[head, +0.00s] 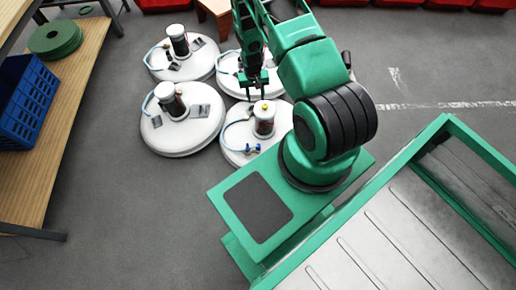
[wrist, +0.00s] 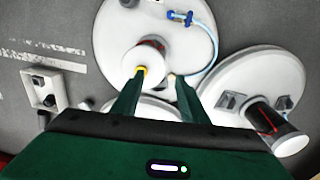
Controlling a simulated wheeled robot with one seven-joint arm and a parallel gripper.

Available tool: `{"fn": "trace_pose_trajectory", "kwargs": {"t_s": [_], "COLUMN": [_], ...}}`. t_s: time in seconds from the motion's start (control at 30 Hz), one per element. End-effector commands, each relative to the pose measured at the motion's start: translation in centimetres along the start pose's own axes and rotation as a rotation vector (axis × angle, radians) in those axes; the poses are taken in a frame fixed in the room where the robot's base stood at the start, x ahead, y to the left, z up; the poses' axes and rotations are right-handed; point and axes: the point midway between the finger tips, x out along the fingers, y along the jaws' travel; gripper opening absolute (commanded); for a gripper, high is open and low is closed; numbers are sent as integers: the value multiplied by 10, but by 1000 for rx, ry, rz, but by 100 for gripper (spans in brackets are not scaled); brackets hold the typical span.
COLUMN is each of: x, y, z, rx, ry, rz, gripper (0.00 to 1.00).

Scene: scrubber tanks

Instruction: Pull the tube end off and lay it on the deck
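The nearest white round tank (head: 240,157) carries an upright white cylinder (head: 264,122) with a yellow piece (head: 264,105) on top. A thin light-blue tube (head: 226,128) curves around the cylinder; in the wrist view the tube (wrist: 211,52) runs from a blue fitting (wrist: 180,17) on the deck to a pale tube end (wrist: 172,77). My gripper (head: 254,92) is over the tank's far side, pointing down. In the wrist view my gripper (wrist: 160,82) is open, with the pale end showing between its fingers, nearer the right one. I cannot tell whether they touch.
Other similar tanks stand close by: one at left (head: 183,136), one at far left (head: 181,62) and one behind. A wooden bench (head: 70,100) with a blue crate (head: 24,103) is at the left. A green-framed cart (head: 385,240) fills the lower right. Grey floor is clear at lower left.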

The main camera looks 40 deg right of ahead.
Motion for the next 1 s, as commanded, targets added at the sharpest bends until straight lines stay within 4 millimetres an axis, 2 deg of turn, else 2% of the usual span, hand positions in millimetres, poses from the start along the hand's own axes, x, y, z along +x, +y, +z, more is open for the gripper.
{"fn": "trace_pose_trajectory", "kwargs": {"t_s": [0.03, 0.2, 0.3, 0.43, 0.5, 0.63, 1.0], "x": [26, 103, 142, 181, 195, 210, 213], "y": [-2, -8, -10, -11, -11, -12, -12], "z": [11, 44, 66, 91, 101, 112, 115], "rx": [2, 16, 26, 38, 44, 50, 52], "ry": [-10, -18, -23, -26, -27, -27, -27], "rz": [-4, -26, -41, -55, -61, -68, -70], "gripper": [40, 40, 40, 40, 40, 40, 40]}}
